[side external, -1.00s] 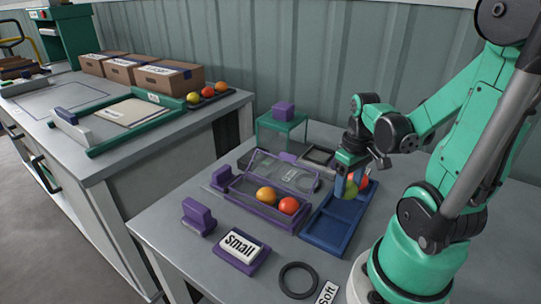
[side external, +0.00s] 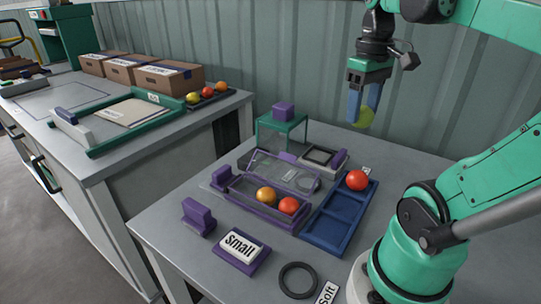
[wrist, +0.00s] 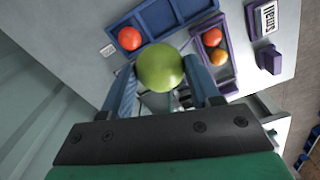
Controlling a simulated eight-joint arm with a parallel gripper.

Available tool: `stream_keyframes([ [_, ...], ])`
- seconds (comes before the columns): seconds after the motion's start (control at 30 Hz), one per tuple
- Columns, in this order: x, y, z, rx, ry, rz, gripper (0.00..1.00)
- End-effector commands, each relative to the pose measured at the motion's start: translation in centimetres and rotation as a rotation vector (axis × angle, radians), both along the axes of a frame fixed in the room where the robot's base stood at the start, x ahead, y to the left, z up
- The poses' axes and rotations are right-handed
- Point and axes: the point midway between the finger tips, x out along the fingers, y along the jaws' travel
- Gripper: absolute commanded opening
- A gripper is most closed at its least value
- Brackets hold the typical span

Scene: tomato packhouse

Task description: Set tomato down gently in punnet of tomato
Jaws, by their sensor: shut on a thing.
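My gripper (side external: 366,103) is shut on a green tomato (side external: 366,116) and holds it high above the back of the table. In the wrist view the green tomato (wrist: 160,68) sits between the two blue fingers. The purple-framed punnet (side external: 262,219) stands on the table, lower and to the left of my gripper in the side view, with its clear lid raised at the back. It holds an orange tomato (side external: 266,195) and a red tomato (side external: 289,205) towards its right end. The blue tray (side external: 338,222) beside it holds one red tomato (side external: 357,180) at its far end.
A green stand (side external: 283,130) with a purple block and a small scale-like device (side external: 320,158) stand behind the punnet. The corrugated wall (side external: 310,70) is behind.

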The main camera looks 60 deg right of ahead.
Motion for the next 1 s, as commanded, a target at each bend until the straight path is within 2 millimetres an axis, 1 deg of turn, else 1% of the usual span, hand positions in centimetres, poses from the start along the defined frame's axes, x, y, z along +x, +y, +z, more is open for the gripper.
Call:
stream_keyframes([
  [0.07,1.0,-0.1,0.0,0.000,0.000,0.069,0.30],
  [0.17,3.3,-0.2,-0.6,0.000,0.000,0.239,0.30],
  [0.27,6.7,0.2,-1.9,0.000,0.000,0.489,0.30],
  [0.3,8.2,0.6,-2.6,0.000,0.000,0.600,0.30],
  [0.4,11.7,2.0,-4.5,0.000,0.000,0.875,0.30],
  [0.5,14.7,3.8,-6.5,0.000,0.000,1.126,0.30],
  [0.6,16.8,5.7,-8.4,0.000,0.000,1.333,0.30],
  [0.7,18.2,7.2,-9.8,0.000,0.000,1.481,0.30],
  [0.8,19.0,8.1,-10.6,0.000,0.000,1.571,0.30],
  [1.0,19.3,8.5,-11.7,0.000,0.000,1.616,0.30],
])
